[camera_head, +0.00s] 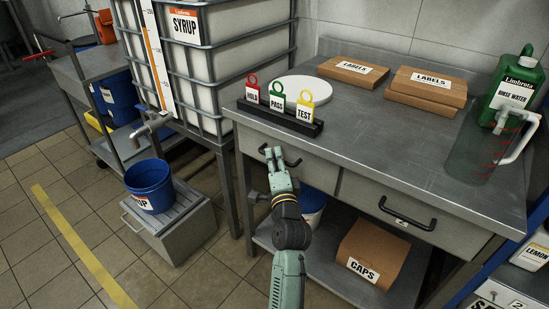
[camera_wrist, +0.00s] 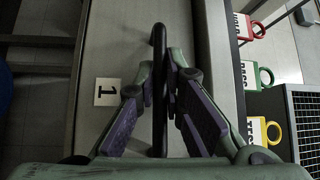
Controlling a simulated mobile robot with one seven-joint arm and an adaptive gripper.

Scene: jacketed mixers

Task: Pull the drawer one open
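Drawer one (camera_head: 318,182) is the left drawer under the metal worktop. Its front looks flush with the table frame, so it stands shut. Its label, a "1" plate (camera_wrist: 107,92), shows in the wrist view. Its dark bar handle (camera_head: 292,162) is partly hidden by my gripper (camera_head: 274,154) in the head view. In the wrist view the handle (camera_wrist: 159,40) runs between the two fingers of my gripper (camera_wrist: 160,82). The fingertips lie close against both sides of the bar, and the gripper looks shut on it.
A second drawer with its own handle (camera_head: 407,214) is to the right. A CAPS box (camera_head: 372,253) is on the lower shelf. On the worktop (camera_head: 365,118) stand a sign rack (camera_head: 280,117), label boxes and a jug. A blue bucket (camera_head: 149,185) stands at left; floor lies between.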

